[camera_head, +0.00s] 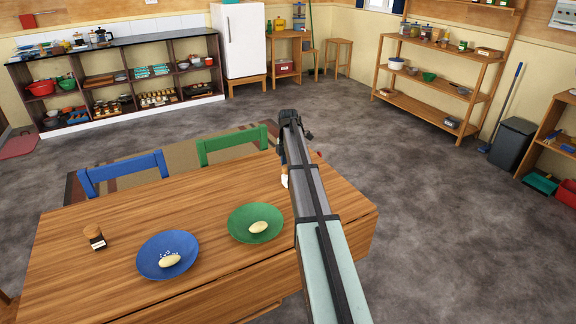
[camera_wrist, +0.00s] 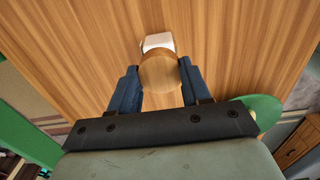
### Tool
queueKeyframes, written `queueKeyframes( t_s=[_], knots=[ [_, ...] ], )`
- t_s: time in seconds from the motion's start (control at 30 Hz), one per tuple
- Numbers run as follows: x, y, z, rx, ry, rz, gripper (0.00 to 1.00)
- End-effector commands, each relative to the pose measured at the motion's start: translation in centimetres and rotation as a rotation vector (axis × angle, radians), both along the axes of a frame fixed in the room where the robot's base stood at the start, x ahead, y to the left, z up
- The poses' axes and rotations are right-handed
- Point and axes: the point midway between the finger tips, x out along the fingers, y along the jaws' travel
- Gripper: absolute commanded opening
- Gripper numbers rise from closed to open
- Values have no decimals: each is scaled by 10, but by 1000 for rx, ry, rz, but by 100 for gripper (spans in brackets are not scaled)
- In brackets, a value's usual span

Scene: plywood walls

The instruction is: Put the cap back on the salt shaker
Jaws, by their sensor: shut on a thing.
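The round wooden cap (camera_wrist: 160,70) is between the two blue fingers of my gripper (camera_wrist: 160,77) in the wrist view, and the gripper is shut on it. The white salt shaker (camera_wrist: 157,41) shows just beyond the cap, partly covered by it. I cannot tell whether the cap touches or sits on the shaker. In the head view a small pale part of the salt shaker (camera_head: 285,178) shows at the left edge of my arm, on the table's right part. My arm hides the rest of it and the cap there.
A dark shaker with a wooden top (camera_head: 95,237) stands at the left of the wooden table (camera_head: 110,275). A blue plate (camera_head: 150,268) and a green plate (camera_head: 240,222) each hold a pale oval food piece. Blue and green chairs stand behind the table. The table between is clear.

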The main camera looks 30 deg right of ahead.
Motion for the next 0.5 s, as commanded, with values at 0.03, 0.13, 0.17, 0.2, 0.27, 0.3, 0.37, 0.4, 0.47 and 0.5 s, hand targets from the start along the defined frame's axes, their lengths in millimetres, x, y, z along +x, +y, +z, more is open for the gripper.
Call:
queueKeyframes(
  t_s=[0.03, 0.13, 0.17, 0.2, 0.27, 0.3, 0.37, 0.4, 0.47, 0.5],
  knots=[
    [0, 0, 0, 0, 0, 0, 19],
    [0, 0, -1, 0, 0, 0, 19],
    [0, 0, -2, 0, 0, 0, 19],
    [0, 0, -2, 0, 0, 0, 19],
    [0, 0, -2, 0, 0, 0, 19],
    [0, 0, -2, 0, 0, 0, 19],
    [0, 0, -2, 0, 0, 0, 19],
    [0, 0, -2, 0, 0, 0, 51],
    [0, 0, -2, 0, 0, 0, 57],
    [0, 0, -2, 0, 0, 0, 61]
  ],
)
